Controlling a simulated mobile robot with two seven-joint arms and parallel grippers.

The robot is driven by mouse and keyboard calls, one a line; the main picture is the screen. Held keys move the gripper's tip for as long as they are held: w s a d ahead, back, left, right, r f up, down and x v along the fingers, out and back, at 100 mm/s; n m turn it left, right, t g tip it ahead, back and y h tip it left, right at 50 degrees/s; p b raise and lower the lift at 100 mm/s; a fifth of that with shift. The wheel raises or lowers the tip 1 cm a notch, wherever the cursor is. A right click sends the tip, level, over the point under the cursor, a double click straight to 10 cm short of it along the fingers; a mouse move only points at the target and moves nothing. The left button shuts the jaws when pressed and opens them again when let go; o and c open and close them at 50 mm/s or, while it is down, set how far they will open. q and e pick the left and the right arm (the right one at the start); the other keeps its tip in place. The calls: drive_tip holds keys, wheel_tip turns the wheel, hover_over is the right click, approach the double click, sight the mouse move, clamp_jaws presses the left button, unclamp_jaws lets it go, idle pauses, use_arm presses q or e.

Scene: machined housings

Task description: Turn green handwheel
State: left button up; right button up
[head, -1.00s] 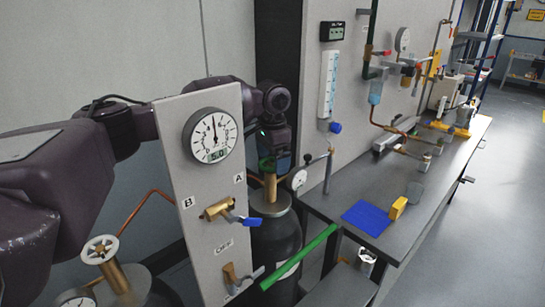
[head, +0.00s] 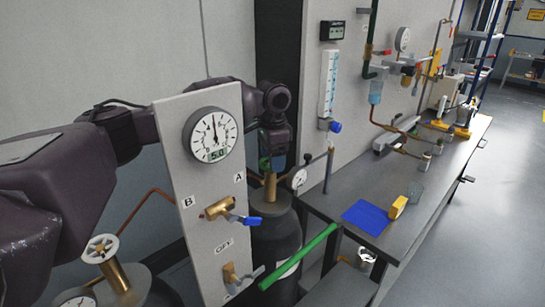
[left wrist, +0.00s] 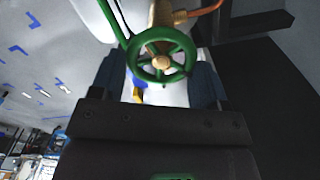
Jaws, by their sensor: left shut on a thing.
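The green handwheel (left wrist: 190,52) has a round spoked rim and a brass hub, and sits centred between the fingers in the left wrist view. In the head view only a bit of its green rim (head: 264,163) shows, on the brass valve (head: 270,187) atop a dark gas cylinder (head: 275,235). My left gripper (left wrist: 157,76) is shut on the handwheel, one dark finger on each side. In the head view the gripper (head: 273,160) points down at the valve, and most of the wheel is hidden. My right gripper is not in view.
A grey panel with a gauge (head: 213,134) and a blue-handled valve (head: 245,220) stands in front of my left arm. A white handwheel (head: 100,248) is at lower left. A green bar (head: 298,258) slants beside the cylinder. A bench (head: 410,205) stands at right.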

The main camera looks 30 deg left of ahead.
use_arm(q)
drive_tip(key=m, duration=0.7)
drive_tip(key=shift+s+d, duration=0.1)
drive_tip(key=shift+s, duration=0.1)
drive_tip(key=m, duration=0.4)
drive_tip(key=shift+s, duration=0.1)
drive_tip(key=m, duration=0.3)
drive_tip(key=shift+s+m, duration=0.1)
drive_tip(key=shift+m, duration=0.2)
drive_tip(key=m, duration=0.3)
drive_tip(key=shift+m, duration=0.3)
drive_tip(key=m, duration=0.3)
drive_tip(key=shift+s+m, duration=0.1)
drive_tip(key=shift+m, duration=0.2)
drive_tip(key=m, duration=0.6)
drive_tip(key=shift+a, duration=0.3)
drive_tip(key=o, duration=0.9)
drive_tip(key=shift+s, duration=0.1)
